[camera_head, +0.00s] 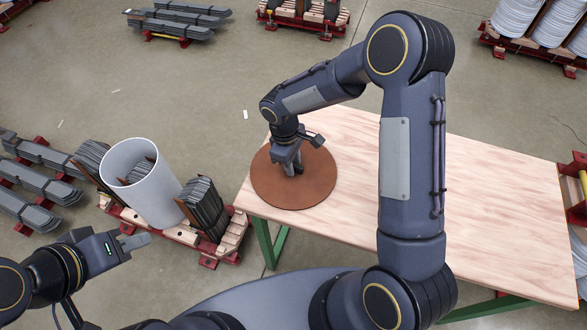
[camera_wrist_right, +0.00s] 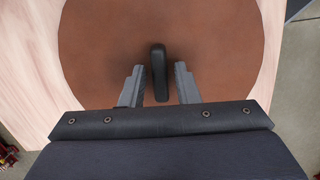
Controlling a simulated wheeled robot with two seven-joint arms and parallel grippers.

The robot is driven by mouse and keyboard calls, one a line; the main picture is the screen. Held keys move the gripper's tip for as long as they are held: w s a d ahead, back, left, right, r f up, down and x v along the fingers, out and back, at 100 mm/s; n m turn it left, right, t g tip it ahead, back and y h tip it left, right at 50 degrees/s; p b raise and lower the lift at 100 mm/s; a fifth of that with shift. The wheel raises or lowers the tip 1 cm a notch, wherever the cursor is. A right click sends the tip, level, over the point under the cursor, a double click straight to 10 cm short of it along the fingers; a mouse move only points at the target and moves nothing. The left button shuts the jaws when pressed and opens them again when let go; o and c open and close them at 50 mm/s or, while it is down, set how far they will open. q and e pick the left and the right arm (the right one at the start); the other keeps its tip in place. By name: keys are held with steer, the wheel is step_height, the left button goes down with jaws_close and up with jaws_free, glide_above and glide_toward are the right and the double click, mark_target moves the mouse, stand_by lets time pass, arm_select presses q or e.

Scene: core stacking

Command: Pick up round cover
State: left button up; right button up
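The round cover (camera_head: 265,188) is a flat brown disc lying on the left end of the wooden table. In the right wrist view the cover (camera_wrist_right: 105,45) fills most of the picture, with a black upright handle (camera_wrist_right: 158,72) at its middle. My right gripper (camera_head: 291,167) is over the middle of the cover. In the wrist view its two fingers (camera_wrist_right: 158,84) are open on either side of the handle, with a gap on each side. My left gripper (camera_head: 135,242) is at the lower left, away from the table; its finger opening is not clear.
The pale wooden table (camera_head: 490,205) is bare to the right of the cover. A white cylinder (camera_head: 150,195) with dark stacked pieces stands on a red and wood pallet (camera_head: 180,234) left of the table. More loaded pallets stand on the floor around.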

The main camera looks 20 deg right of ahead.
jaws_close()
steer(key=shift+r, duration=0.15)
